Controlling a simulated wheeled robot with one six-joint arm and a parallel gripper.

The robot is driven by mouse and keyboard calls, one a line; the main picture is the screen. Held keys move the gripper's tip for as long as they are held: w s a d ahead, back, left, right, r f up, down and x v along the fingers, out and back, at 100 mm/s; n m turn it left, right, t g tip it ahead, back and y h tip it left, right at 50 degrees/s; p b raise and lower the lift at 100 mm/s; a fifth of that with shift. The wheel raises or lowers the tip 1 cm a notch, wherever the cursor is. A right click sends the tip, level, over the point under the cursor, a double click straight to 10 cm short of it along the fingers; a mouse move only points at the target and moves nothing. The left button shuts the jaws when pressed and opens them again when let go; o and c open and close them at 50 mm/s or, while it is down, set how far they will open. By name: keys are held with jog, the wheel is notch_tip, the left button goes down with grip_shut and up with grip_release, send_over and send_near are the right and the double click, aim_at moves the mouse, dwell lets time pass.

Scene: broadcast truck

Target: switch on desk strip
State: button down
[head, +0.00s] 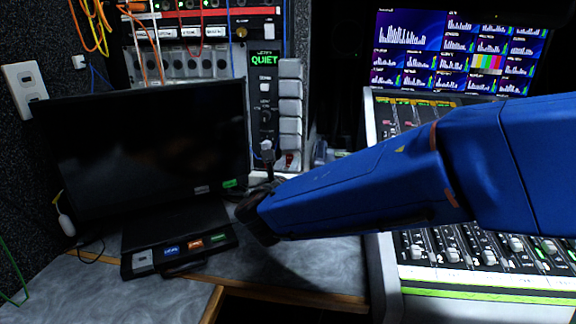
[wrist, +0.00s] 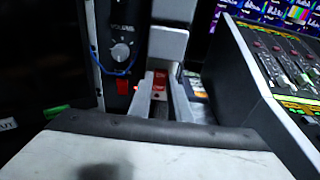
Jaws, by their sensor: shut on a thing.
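The desk strip (head: 290,108) is an upright power strip with several pale grey blocks stacked on it, at the centre of the head view behind the desk. Its red rocker switch (head: 289,160) is near its lower end and also shows in the wrist view (wrist: 159,82). My gripper (wrist: 162,98) has its two pale fingers on either side of the strip's lower end, with the red switch between them. It is shut on the strip there. In the head view my arm hides most of the fingers. I cannot tell the switch's position.
A dark monitor (head: 145,150) stands on the left of the desk, with a small button panel (head: 180,250) before it. A mixing console (head: 470,275) is close on the right. A panel with a knob (head: 265,116) and cable adjoins the strip.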

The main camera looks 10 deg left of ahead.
jog(key=c, duration=1.6)
grip_release()
jog(key=shift+c, duration=0.2)
jog(key=s+d+r, duration=0.1)
jog(key=s+r, duration=0.1)
jog(key=s, duration=1.5)
jog(key=shift+s, duration=0.15)
